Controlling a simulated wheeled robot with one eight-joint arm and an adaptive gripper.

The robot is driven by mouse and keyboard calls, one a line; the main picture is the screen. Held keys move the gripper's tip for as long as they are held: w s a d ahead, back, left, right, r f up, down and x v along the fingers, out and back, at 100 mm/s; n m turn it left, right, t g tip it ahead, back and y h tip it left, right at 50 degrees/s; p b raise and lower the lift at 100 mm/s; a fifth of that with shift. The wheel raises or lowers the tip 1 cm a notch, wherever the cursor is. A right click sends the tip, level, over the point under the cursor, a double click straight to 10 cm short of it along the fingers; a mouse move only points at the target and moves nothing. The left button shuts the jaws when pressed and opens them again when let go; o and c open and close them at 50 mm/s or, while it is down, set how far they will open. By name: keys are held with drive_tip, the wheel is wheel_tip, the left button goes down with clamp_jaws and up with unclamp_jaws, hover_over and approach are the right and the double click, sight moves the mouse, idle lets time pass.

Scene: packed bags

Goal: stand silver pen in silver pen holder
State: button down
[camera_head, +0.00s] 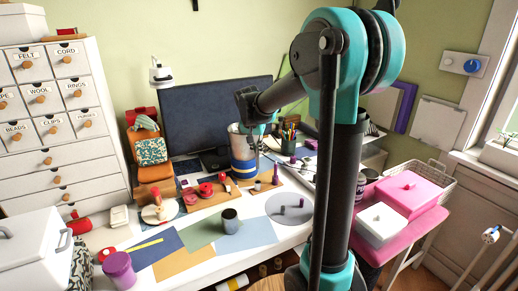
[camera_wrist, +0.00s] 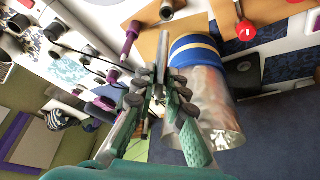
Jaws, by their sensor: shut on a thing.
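My gripper (camera_wrist: 164,72) is shut on a slim grey silver pen (camera_wrist: 162,48), whose end shows past the fingertips in the wrist view. In the head view my gripper (camera_head: 257,138) is at the back of the desk, small and partly lost against the things behind it. A small grey metallic cup, which looks like the silver pen holder (camera_head: 230,222), stands upright on coloured sheets at the front of the desk. My gripper is behind it and higher. I cannot clearly make out this cup in the wrist view.
A tall silver can with blue and yellow bands (camera_wrist: 208,100) is close beside my gripper; it also shows in the head view (camera_head: 243,167). A cup of pencils (camera_head: 289,144) stands behind. A purple jar (camera_head: 119,269) is front left. The coloured sheets have free room.

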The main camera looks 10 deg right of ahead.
sight(257, 160)
drive_tip(key=shift+f, duration=0.1)
drive_tip(key=shift+f, duration=2.8)
drive_tip(key=shift+f, duration=2.45)
drive_tip(key=c, duration=1.5)
unclamp_jaws()
drive_tip(key=shift+o, duration=0.2)
drive_tip(key=v, duration=1.2)
